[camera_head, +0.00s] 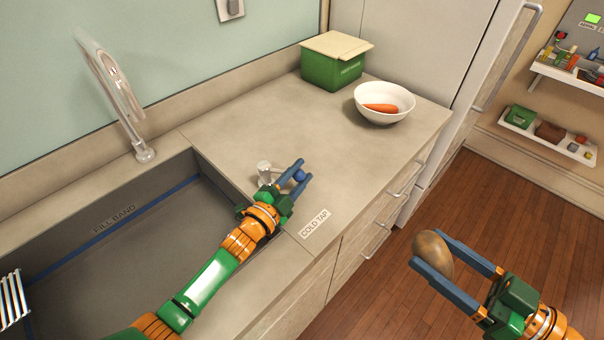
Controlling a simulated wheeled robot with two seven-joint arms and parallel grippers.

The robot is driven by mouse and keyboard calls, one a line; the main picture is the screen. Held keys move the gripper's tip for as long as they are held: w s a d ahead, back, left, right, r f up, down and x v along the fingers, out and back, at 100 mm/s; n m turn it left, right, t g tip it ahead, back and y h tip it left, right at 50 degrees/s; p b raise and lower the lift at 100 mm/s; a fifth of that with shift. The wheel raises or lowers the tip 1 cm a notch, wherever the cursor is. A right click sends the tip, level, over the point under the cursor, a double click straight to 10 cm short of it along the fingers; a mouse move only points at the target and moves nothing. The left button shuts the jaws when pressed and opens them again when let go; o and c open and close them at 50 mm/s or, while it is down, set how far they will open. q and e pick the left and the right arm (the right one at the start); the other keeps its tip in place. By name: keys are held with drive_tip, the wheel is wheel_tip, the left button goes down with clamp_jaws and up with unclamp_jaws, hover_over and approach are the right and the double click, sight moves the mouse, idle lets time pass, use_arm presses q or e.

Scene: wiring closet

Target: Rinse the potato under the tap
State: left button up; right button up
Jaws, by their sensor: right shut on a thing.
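The brown potato (433,254) is between the blue fingers of my right gripper (450,262). It is held over the wooden floor, to the right of the counter. The curved chrome spout (118,90) stands behind the sink (110,255). No water shows in the sink.
A white bowl (400,112) with a carrot (381,107) stands on the counter near a green lidded box (333,72). A "COLD TAP" label (314,223) lies by the front edge. A metal rack (12,298) is at the sink's left. The middle counter is clear.

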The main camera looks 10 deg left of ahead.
use_arm(q)
clamp_jaws()
idle(1.1)
